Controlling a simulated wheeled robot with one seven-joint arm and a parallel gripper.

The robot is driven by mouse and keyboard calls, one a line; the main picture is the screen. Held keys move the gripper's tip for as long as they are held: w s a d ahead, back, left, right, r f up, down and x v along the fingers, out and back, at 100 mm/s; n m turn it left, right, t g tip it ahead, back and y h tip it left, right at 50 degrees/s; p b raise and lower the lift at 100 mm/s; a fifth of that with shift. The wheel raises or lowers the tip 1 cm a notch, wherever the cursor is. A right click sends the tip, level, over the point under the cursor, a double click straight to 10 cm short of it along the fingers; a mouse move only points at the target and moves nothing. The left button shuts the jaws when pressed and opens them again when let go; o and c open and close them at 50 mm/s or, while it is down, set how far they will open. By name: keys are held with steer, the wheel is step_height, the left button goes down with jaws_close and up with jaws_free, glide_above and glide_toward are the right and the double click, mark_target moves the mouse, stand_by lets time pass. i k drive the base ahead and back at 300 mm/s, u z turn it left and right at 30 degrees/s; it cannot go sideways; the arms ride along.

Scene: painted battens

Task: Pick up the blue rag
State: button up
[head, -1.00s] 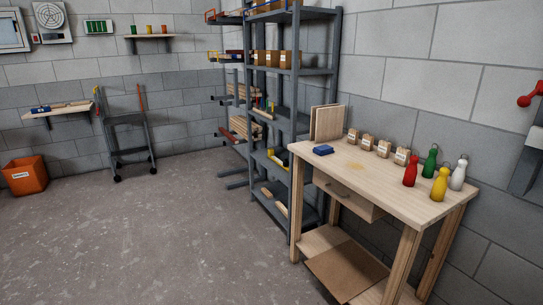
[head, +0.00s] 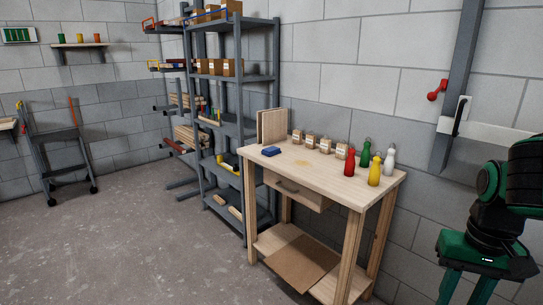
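The blue rag (head: 272,152) looks like a small folded blue pad. It lies flat on the wooden workbench top (head: 325,179), near its left end, in front of upright wooden boards. My gripper (head: 465,300) is at the lower right of the head view, well to the right of the bench. Two green fingers point down and stand apart with nothing seen between them. Their tips are cut off by the bottom edge of the picture.
Several small labelled bags (head: 312,141) line the bench's back edge. Red, yellow, green and white bottles (head: 374,170) stand at its right end. A grey metal shelf (head: 239,130) stands left behind the bench. A cart (head: 54,145) is at far left. The floor (head: 120,245) in front is clear.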

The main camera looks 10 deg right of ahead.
mark_target(272, 151)
steer(key=u, duration=0.4)
steer(key=i, duration=0.95)
steer(key=u, duration=0.55)
steer(key=i, duration=1.2)
steer(key=z, duration=0.5)
steer(key=i, duration=0.85)
steer(key=z, duration=0.4)
